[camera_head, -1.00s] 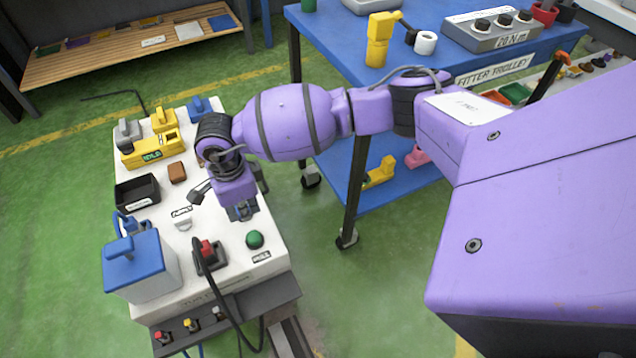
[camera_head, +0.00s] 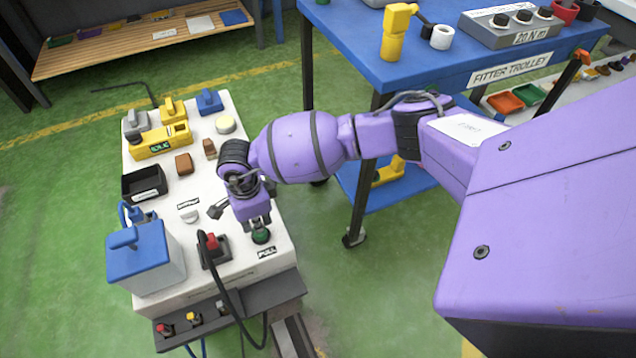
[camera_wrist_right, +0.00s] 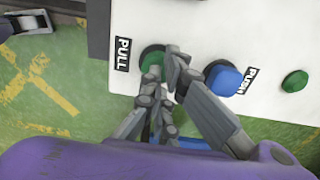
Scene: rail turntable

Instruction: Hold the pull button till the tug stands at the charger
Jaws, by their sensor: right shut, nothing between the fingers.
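The green pull button (camera_head: 261,237) sits near the front right corner of the white console (camera_head: 177,240), beside its PULL label (camera_head: 267,252). My right gripper (camera_head: 260,226) is shut and empty, pointing down over it. In the right wrist view the fingertips (camera_wrist_right: 163,74) overlap the edge of the green button (camera_wrist_right: 152,59); I cannot tell whether they press it. The blue push button (camera_wrist_right: 222,78) is just right of the fingers there. A yellow unit (camera_head: 154,144) on the console displays IDLE. I cannot make out the tug or the charger. My left gripper is not in view.
A blue-lidded box (camera_head: 139,263) and a black tray (camera_head: 135,186) are on the console's left. The blue fitter trolley (camera_head: 353,48) stands behind my right arm. Green floor lies between.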

